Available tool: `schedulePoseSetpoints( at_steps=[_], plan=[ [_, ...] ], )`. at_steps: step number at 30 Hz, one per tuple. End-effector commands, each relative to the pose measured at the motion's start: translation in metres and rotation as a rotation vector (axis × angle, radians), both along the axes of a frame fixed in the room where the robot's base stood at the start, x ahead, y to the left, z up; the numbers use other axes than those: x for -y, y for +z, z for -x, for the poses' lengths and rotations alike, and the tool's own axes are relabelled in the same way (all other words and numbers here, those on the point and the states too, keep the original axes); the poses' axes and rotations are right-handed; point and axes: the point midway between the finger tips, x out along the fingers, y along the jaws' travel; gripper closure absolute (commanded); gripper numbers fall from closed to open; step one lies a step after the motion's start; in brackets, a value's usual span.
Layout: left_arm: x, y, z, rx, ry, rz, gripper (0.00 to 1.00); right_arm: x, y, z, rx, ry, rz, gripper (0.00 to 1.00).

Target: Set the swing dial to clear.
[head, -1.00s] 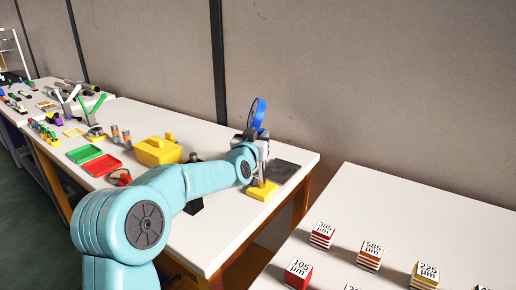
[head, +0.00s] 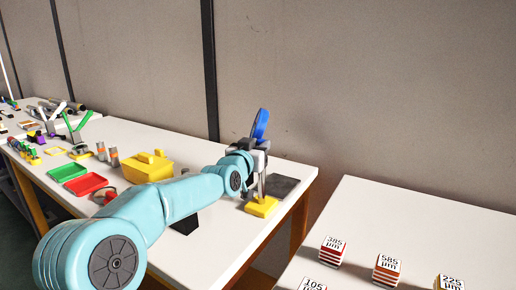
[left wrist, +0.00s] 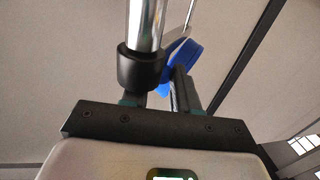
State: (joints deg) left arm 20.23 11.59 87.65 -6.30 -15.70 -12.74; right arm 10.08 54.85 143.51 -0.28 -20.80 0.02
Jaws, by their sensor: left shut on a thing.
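The swing dial (head: 260,123) is a blue round piece, seen nearly edge-on, high on a metal stand with a yellow base (head: 261,207) near the table's right end. My left gripper (head: 260,154) is at the upper part of this stand, just below the blue piece, and is shut on part of the dial. In the left wrist view the blue piece (left wrist: 184,62) shows beyond the jaws (left wrist: 158,102), beside a shiny post with a dark collar (left wrist: 140,68). The exact grip point and the dial's markings are hidden. My right gripper is out of view.
A dark plate (head: 288,187) lies behind the stand. A yellow box (head: 147,169), a green tray (head: 68,172) and a red tray (head: 85,185) sit to the left. Across a gap, a white table (head: 420,215) carries labelled blocks (head: 333,250). A wall stands close behind.

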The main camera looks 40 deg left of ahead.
Motion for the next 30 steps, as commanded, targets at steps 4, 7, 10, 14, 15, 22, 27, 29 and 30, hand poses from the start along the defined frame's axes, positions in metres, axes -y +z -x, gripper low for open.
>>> schedulePoseSetpoints(
  at_steps=[4, 7, 10, 14, 15, 22, 27, 29, 30],
  plan=[
    [-0.001, 0.008, 0.001, 0.017, 0.003, -0.006, 1.0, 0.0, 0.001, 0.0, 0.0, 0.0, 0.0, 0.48],
    [-0.001, 0.008, 0.001, 0.018, 0.003, -0.006, 0.58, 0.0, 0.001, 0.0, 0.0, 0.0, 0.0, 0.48],
    [-0.001, 0.006, 0.0, 0.014, 0.002, -0.005, 0.46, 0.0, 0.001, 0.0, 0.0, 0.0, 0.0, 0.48],
    [-0.002, 0.004, 0.0, 0.009, 0.0, -0.003, 0.46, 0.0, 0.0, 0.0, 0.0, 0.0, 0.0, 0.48],
    [-0.002, 0.004, 0.0, 0.008, 0.0, -0.003, 0.46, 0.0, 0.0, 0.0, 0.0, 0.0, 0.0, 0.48],
    [0.003, 0.003, 0.016, 0.008, 0.0, -0.003, 0.46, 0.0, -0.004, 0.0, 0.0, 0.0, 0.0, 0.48],
    [0.017, 0.002, 0.055, 0.009, 0.0, -0.003, 0.46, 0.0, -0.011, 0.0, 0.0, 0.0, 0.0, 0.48],
    [0.023, 0.003, 0.071, 0.01, 0.001, -0.004, 0.46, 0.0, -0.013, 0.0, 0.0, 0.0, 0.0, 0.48],
    [0.027, 0.002, 0.082, 0.01, 0.001, -0.004, 0.46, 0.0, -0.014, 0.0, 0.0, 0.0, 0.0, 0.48]
  ],
)
